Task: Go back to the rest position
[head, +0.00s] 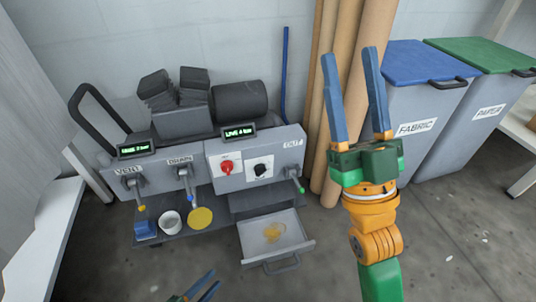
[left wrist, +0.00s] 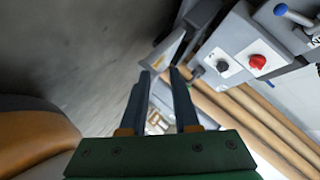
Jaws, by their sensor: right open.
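My right gripper (head: 349,53) is raised in the right half of the head view. Its two blue fingers point up and stand apart, with nothing between them. It is in front of the brown tubes and left of the fabric bin. My left gripper (head: 215,279) shows only by its fingers at the bottom edge of the head view, below the press. In the left wrist view its blue fingers (left wrist: 160,73) are apart, with a gap between them and nothing held. The grey press panel (head: 257,150) stands beyond both grippers, apart from them.
The open drawer (head: 252,247) juts out low from the press and holds a yellowish patch. A white cup (head: 170,221) and blue block (head: 145,229) sit on the lower shelf. The fabric bin (head: 408,103) and paper bin (head: 486,100) stand right. Floor in front is mostly clear.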

